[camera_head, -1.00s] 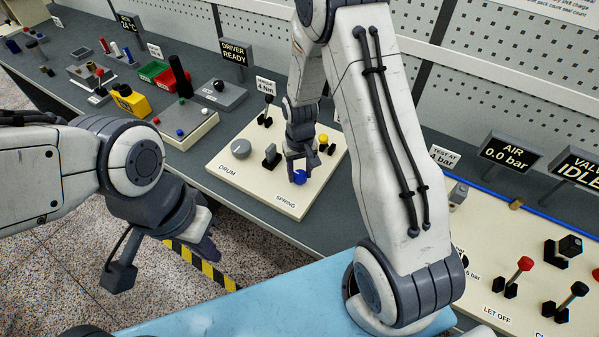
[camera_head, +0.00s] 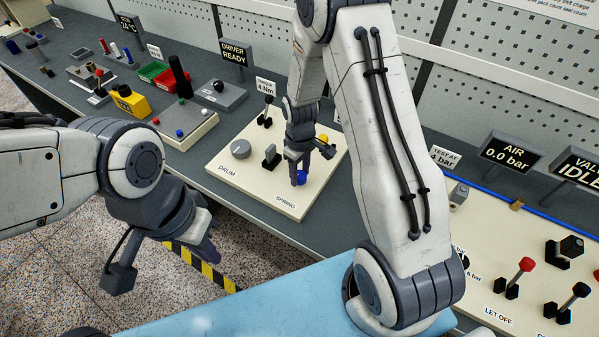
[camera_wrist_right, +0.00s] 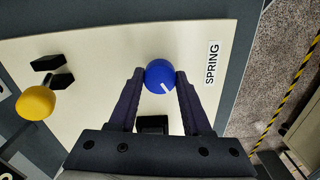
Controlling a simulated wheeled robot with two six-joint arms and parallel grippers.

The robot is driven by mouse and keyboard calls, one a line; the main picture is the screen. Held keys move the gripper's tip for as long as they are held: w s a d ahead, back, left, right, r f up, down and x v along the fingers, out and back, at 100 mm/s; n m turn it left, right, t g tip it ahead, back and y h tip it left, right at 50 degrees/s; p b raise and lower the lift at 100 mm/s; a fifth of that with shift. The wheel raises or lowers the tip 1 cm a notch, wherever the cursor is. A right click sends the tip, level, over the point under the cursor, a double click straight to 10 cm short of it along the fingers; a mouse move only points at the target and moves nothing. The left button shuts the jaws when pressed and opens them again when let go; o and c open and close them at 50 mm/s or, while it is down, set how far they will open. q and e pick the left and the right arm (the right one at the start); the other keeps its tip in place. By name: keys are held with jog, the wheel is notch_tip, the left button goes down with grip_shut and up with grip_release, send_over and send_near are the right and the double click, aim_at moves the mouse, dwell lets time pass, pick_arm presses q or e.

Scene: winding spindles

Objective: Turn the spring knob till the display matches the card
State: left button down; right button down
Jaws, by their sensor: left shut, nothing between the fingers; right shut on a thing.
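The round blue spring knob (camera_head: 301,178) sits on a cream panel (camera_head: 240,185) by the SPRING label (camera_head: 286,202). In the right wrist view the blue knob (camera_wrist_right: 160,76) shows a white pointer line aimed down and right. My right gripper (camera_wrist_right: 160,80) is shut on it, one finger on each side. It also shows in the head view (camera_head: 301,172). A white card (camera_head: 266,87) behind the panel reads 4 Nm. I cannot make out a display for this panel; my right arm covers the area beside the card. My left gripper (camera_head: 208,250) is shut and empty, off the bench front.
On the panel are a grey DRUM knob (camera_head: 240,149), a black lever (camera_head: 271,157) and a yellow ball knob (camera_wrist_right: 36,103). A DRIVER READY sign (camera_head: 234,52) stands behind left. An AIR display (camera_head: 506,154) reads 0.0 bar at right, near red and black levers.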

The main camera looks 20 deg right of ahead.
aim_at(300, 175)
dwell(0.3)
jog(key=shift+c, duration=1.7)
grip_release()
notch_tip(300, 175, up, 11)
jog(key=b, duration=0.1)
jog(key=shift+f+b, duration=0.2)
jog(key=shift+b, duration=0.1)
jog(key=s+a+r, duration=0.5)
jog(key=s+a, duration=0.3)
jog(key=a, duration=0.1)
jog(key=s+a+r, duration=0.1)
jog(key=s+a, duration=0.1)
jog(key=s, duration=0.6)
jog(key=s+a+r+n+y, duration=0.1)
jog(key=s+a+r, duration=0.1)
jog(key=s, duration=0.6)
jog(key=shift+a+r, duration=0.2)
jog(key=shift+a, duration=0.45)
jog(key=shift+w, duration=0.1)
